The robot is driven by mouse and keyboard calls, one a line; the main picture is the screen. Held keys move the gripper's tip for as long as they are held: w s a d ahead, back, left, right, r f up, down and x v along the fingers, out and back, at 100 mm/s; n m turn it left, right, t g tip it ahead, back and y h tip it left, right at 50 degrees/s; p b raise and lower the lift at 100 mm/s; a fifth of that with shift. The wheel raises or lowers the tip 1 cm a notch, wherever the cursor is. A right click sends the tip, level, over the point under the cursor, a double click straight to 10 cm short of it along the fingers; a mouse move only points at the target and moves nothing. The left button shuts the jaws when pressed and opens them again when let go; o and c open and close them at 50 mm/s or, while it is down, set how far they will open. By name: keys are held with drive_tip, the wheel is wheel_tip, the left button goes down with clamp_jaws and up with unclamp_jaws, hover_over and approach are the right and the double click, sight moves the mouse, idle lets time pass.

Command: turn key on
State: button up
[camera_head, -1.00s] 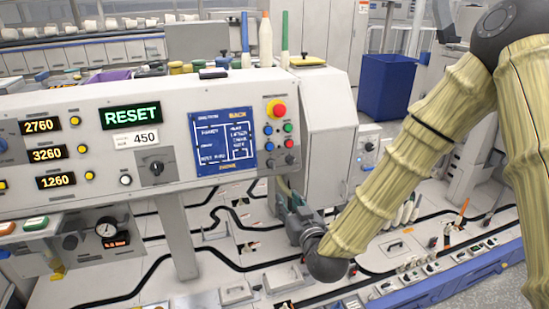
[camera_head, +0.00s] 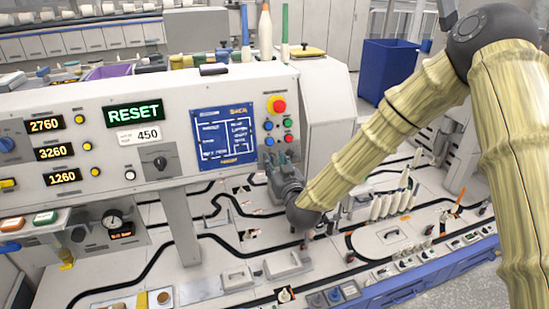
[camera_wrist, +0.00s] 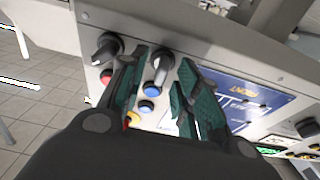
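On the machine's white control panel (camera_head: 95,115), a dark switch with a silver key-like handle (camera_wrist: 160,66) shows in the wrist view, just above a blue button (camera_wrist: 152,91). My gripper (camera_wrist: 165,60) is open, with its green-padded fingers on either side of this handle. I see a gap at the right finger; whether the left finger touches is unclear. A second dark switch with a silver handle (camera_wrist: 106,47) sits left of the left finger. In the head view, my gripper (camera_head: 276,160) is at the panel's lower right and hides the lowest controls.
A large red button (camera_head: 276,104) and several small coloured buttons sit just above my gripper in the head view. A blue screen (camera_head: 224,138) is to their left. A black rotary switch (camera_head: 159,163) is further left. Tracks and small parts cover the deck below.

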drive_tip(key=shift+w+a, duration=0.1)
drive_tip(key=shift+w, duration=0.25)
clamp_jaws()
